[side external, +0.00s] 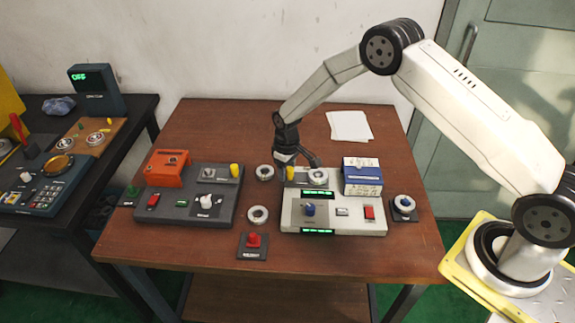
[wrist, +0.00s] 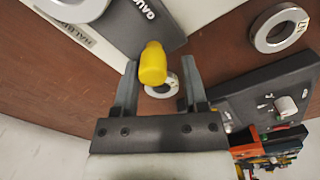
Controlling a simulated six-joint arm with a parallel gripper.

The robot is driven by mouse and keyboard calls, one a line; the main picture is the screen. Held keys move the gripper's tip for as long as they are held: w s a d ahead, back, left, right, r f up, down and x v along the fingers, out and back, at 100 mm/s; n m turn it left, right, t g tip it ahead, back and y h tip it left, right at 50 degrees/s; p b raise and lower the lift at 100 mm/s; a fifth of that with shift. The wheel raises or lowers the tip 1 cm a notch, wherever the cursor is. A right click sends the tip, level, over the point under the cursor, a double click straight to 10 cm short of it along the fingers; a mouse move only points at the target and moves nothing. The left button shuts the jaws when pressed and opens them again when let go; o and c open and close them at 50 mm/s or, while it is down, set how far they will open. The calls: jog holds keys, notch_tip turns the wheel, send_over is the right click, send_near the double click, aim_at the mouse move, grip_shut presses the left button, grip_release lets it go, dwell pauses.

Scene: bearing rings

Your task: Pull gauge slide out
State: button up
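The gauge slide's yellow knob (wrist: 152,64) stands at the end of a dark plate (wrist: 145,22) whose visible lettering starts "GAU". In the side view the yellow knob (side external: 290,173) is at the back left of the white device (side external: 333,222). My gripper (side external: 302,160) is low over that corner, pointing down. In the wrist view my gripper (wrist: 158,75) is open, with the knob between its two fingers and a visible gap on each side. Contact with the knob cannot be seen. A metal ring (side external: 317,176) sits on the device beside the knob.
Two loose rings (side external: 265,172) (side external: 257,215) lie on the brown table, left of the white device. A dark panel (side external: 190,210) with an orange box (side external: 167,168) is further left. The front table strip is mostly clear.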

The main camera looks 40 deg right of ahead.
jog(key=shift+s+d+r, duration=0.1)
jog(key=shift+r, duration=3.3)
jog(key=shift+s+d+r, duration=0.1)
jog(key=shift+s+r, duration=0.25)
jog(key=shift+r, duration=0.15)
jog(key=s+r+m+t, duration=0.1)
jog(key=s+r, duration=0.2)
jog(key=s, duration=0.5)
jog(key=s+r+m, duration=0.1)
jog(key=s+r, duration=0.2)
jog(key=s, duration=0.5)
jog(key=s+d+r+m+t, duration=0.1)
jog(key=s+r, duration=0.3)
jog(key=s, duration=0.4)
jog(key=shift+s+t, duration=0.15)
jog(key=shift+t, duration=0.15)
